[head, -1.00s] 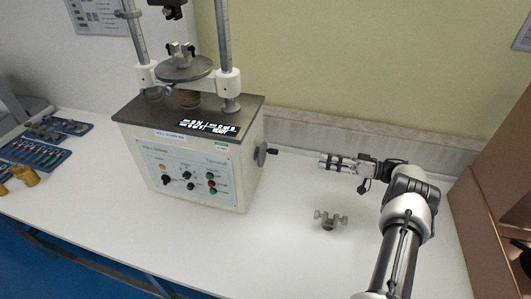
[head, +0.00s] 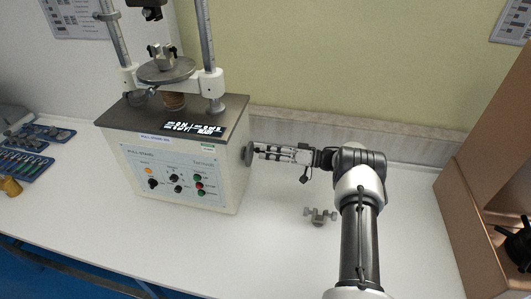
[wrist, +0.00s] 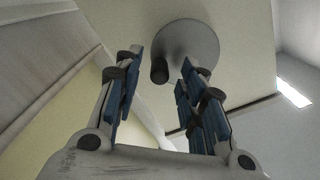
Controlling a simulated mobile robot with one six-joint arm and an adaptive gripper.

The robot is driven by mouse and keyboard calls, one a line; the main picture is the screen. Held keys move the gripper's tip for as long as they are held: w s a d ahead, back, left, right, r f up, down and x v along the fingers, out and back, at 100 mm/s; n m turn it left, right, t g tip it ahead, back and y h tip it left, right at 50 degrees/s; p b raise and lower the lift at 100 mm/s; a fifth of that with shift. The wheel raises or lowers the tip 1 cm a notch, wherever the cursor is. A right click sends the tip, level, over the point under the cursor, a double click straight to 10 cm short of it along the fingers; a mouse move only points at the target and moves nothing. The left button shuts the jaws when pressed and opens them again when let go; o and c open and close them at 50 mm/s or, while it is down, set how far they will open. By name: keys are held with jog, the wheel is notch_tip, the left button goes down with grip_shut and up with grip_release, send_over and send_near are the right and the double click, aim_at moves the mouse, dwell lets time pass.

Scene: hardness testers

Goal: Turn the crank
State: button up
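The crank is a grey disc (wrist: 192,45) with a dark handle knob (wrist: 159,70) on the side of the tester. In the head view the crank disc (head: 247,154) is on the machine's right side, and its handle is hidden by my gripper. My gripper (head: 262,151) points left, its tips close to the crank. In the wrist view my gripper (wrist: 160,60) is open, with blue-padded fingers on both sides of the knob. I see gaps between the knob and both fingers; whether the tips reach past the knob I cannot tell.
The tester (head: 185,165) stands on a white table (head: 265,245). A grey metal clamp piece (head: 320,216) lies on the table below my arm. A brown cabinet (head: 460,220) stands at right. The wall (head: 330,70) is close behind. Blue trays (head: 25,165) lie at far left.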

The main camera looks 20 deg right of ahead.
jog(key=shift+w+a, duration=0.35)
jog(key=shift+a, duration=0.2)
jog(key=shift+c, duration=0.4)
grip_shut()
